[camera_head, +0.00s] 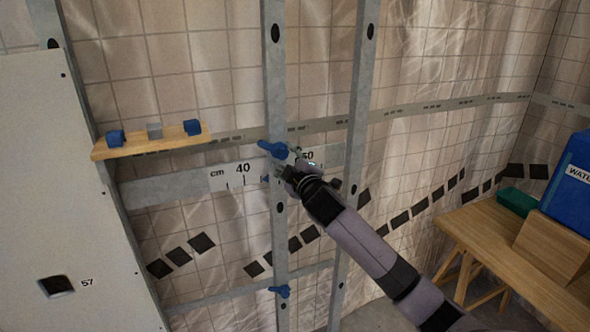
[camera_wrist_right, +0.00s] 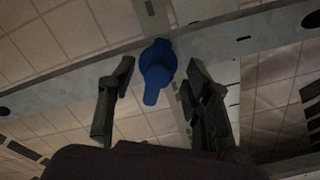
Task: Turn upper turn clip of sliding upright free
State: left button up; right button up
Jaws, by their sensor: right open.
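The upper blue turn clip (camera_head: 273,149) sits on the grey metal sliding upright (camera_head: 275,85), where a horizontal rail crosses it. In the right wrist view the blue clip (camera_wrist_right: 157,70) lies between and just beyond the two fingers. My right gripper (camera_head: 293,165) is open in front of the upright, right beside the clip. Its open fingers also show in the right wrist view (camera_wrist_right: 156,95), with nothing held between them. A lower blue turn clip (camera_head: 280,291) sits further down the same upright. My left gripper is not in view.
A second grey upright (camera_head: 358,110) stands to the right. A scale board (camera_head: 205,181) marked in cm runs behind. A wooden shelf (camera_head: 150,144) holds two blue pieces and a grey one. A pale panel (camera_head: 60,200) stands at left, a wooden table (camera_head: 500,245) at right.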

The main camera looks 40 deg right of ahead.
jog(key=v, duration=1.1)
notch_tip(320, 180, down, 24)
jog(key=d+m+g, duration=0.2)
jog(key=d+g, duration=0.1)
jog(key=g, duration=0.1)
jog(key=s+a+f+m+g+y, duration=0.15)
jog(key=s+f, duration=0.25)
jog(key=f, duration=0.8)
jog(key=s+a+f+m+g, duration=0.1)
jog(key=s+f+g, duration=0.3)
jog(key=f, duration=0.7)
jog(key=s+a+f+m+g+y, duration=0.15)
jog(key=s+a+f, duration=0.25)
jog(key=s+f, duration=0.5)
jog(key=s+a+f+g, duration=0.2)
jog(key=s+a+f, duration=0.1)
jog(key=s+f, duration=0.6)
jog(key=s+a+f+g, duration=0.1)
jog(key=s+a+f, duration=0.2)
jog(key=s, duration=0.4)
jog(key=s+a+f+g+y, duration=0.1)
jog(key=s+a+f, duration=0.2)
jog(key=s, duration=0.5)
jog(key=s+a+f+g, duration=0.1)
jog(key=s+a+f, duration=0.2)
jog(key=s, duration=0.4)
jog(key=shift+s+a+m+b, duration=0.35)
jog(key=shift+a+m+b, duration=0.05)
jog(key=shift+a, duration=0.1)
